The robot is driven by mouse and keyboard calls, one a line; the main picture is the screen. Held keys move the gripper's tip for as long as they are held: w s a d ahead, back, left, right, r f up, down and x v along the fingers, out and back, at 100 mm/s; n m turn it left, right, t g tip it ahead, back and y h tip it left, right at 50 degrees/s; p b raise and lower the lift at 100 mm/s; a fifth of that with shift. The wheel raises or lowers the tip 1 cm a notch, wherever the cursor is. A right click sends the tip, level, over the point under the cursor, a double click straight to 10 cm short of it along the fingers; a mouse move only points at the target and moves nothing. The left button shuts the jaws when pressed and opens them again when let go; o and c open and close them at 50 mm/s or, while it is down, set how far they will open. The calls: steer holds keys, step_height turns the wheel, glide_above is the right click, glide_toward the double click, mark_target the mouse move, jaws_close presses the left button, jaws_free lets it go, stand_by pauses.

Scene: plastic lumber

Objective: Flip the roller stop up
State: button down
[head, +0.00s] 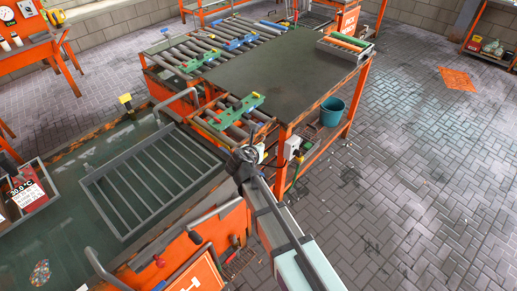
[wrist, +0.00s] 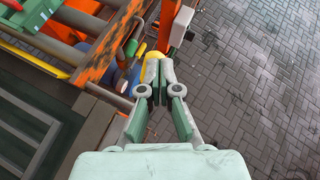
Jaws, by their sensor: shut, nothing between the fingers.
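My gripper (head: 250,155) is at the front right corner of the short roller conveyor (head: 224,136). In the wrist view my gripper (wrist: 158,75) has its fingers together, with nothing held. Just beyond the fingertips are a yellow part (wrist: 154,57), partly covered by the fingers, and a blue part (wrist: 121,82). A small green rounded part (wrist: 131,47) is beside the orange frame. I cannot tell for certain which of these is the roller stop or how it is tilted. I cannot tell whether the fingers touch the yellow part.
A green piece (head: 238,108) lies across the rollers. A dark-topped orange table (head: 288,68) stands behind, with a teal bucket (head: 332,111) by its leg. A grey slatted tray (head: 88,183) lies on the left bench.

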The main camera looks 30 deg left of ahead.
steer(key=shift+w+d+f+p, duration=0.15)
steer(key=shift+w+f, duration=0.1)
steer(key=shift+w, duration=0.5)
steer(key=shift+w+d+f+p, duration=0.15)
steer(key=shift+w+f, duration=0.1)
steer(key=shift+w, duration=0.45)
steer(key=shift+w, duration=0.1)
steer(key=s+d+r, duration=0.1)
steer(key=d+r, duration=0.1)
steer(key=r, duration=0.4)
steer(key=s+d+r, duration=0.2)
steer(key=r, duration=0.4)
steer(key=shift+d+b, duration=0.25)
steer(key=shift+b, duration=0.05)
